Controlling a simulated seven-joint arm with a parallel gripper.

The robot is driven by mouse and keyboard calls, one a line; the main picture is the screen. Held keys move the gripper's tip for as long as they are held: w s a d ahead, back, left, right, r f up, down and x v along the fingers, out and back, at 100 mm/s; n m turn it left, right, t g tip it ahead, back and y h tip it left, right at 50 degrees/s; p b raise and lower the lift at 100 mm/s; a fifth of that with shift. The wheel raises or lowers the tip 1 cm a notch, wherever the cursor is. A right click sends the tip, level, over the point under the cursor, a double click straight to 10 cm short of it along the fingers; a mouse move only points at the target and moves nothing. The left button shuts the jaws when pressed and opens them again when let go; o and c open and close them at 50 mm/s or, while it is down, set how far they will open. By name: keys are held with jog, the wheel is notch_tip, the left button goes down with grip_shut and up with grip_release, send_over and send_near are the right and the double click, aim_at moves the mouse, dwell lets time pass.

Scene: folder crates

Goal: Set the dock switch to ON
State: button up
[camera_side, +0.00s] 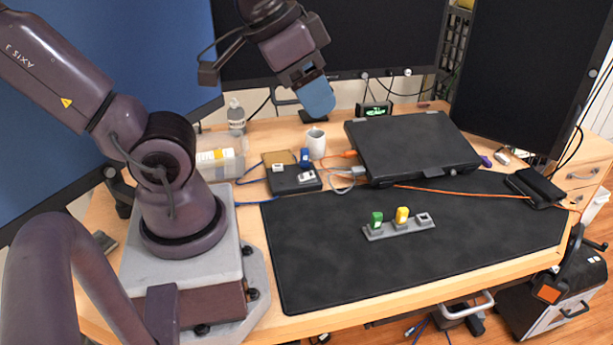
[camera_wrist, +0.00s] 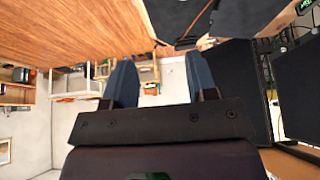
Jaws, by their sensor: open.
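A small black box (camera_side: 293,182), which looks like the dock, sits on the table left of the closed laptop. A pale rocker-like part (camera_side: 306,177) is on its front right, perhaps the switch; its setting is too small to read. A blue piece (camera_side: 305,156) and a tan square (camera_side: 278,158) are at its back edge. My gripper (camera_side: 320,106) is high above the table, up and behind the box, touching nothing. In the wrist view my gripper (camera_wrist: 160,62) is open, with two blue fingers apart and nothing between them. The dock is not identifiable there.
A closed black laptop (camera_side: 410,148) and white mug (camera_side: 316,143) stand near the box. A grey rack (camera_side: 398,230) with green and yellow pieces is on the dark mat (camera_side: 330,270). Cables run beside the box. Monitors stand behind. The mat's front is clear.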

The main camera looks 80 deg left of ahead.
jog(key=shift+a, duration=0.2)
jog(key=c, duration=0.5)
jog(key=a+f+n, duration=0.1)
jog(key=w+a+f+n+g, duration=0.1)
jog(key=a, duration=0.1)
jog(key=shift+a+f+g+y, duration=0.15)
jog(key=shift+f+g+y, duration=0.15)
grip_shut()
jog(key=m+g, duration=0.2)
send_over(312, 173)
jog(key=s, duration=0.3)
notch_tip(312, 173, down, 16)
jog(key=w+f, duration=0.1)
jog(key=f, duration=0.3)
jog(key=w+f, duration=0.1)
jog(key=f, duration=0.3)
jog(key=w+f, duration=0.1)
jog(key=f, duration=0.3)
jog(key=shift+f, duration=0.2)
